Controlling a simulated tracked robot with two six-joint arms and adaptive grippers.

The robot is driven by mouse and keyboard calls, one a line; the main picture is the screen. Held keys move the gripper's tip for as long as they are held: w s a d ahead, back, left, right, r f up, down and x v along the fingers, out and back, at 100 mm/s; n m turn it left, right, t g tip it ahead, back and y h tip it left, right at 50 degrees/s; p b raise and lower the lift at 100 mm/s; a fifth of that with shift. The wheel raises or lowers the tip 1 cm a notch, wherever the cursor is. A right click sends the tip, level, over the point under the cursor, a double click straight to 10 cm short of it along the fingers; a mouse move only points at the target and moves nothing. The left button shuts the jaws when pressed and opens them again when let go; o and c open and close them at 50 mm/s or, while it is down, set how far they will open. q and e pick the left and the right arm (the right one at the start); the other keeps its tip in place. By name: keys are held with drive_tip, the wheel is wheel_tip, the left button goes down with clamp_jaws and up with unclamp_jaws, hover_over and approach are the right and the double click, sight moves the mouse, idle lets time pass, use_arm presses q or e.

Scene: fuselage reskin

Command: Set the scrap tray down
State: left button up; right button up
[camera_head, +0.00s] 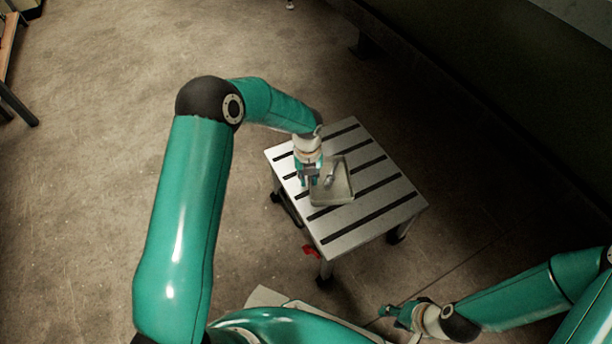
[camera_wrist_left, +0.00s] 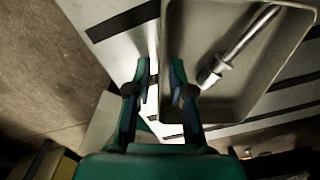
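The scrap tray (camera_head: 345,190) is a shallow grey rectangular tray that appears to rest on the slotted metal table. It also shows in the left wrist view (camera_wrist_left: 270,88), with a silver rod-like piece (camera_wrist_left: 240,47) lying inside. My left gripper (camera_head: 308,182) is at the tray's left side. In the left wrist view its two fingers (camera_wrist_left: 160,68) stand apart, one on each side of the tray's wall, with visible gaps. My right gripper (camera_head: 388,311) is low in the head view, away from the tray, and too small to read its fingers.
The small table (camera_head: 395,213) has dark parallel slots and bare room around the tray. A red part (camera_head: 310,251) shows below its front edge. A long dark structure (camera_head: 440,85) runs along the upper right. Open concrete floor (camera_head: 100,120) lies to the left.

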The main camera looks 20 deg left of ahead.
use_arm(q)
drive_tip(key=shift+o, duration=0.2)
wheel_tip(320, 180, up, 12)
drive_tip(key=p, duration=0.5)
drive_tip(key=shift+s+a+r, duration=0.1)
idle(0.4)
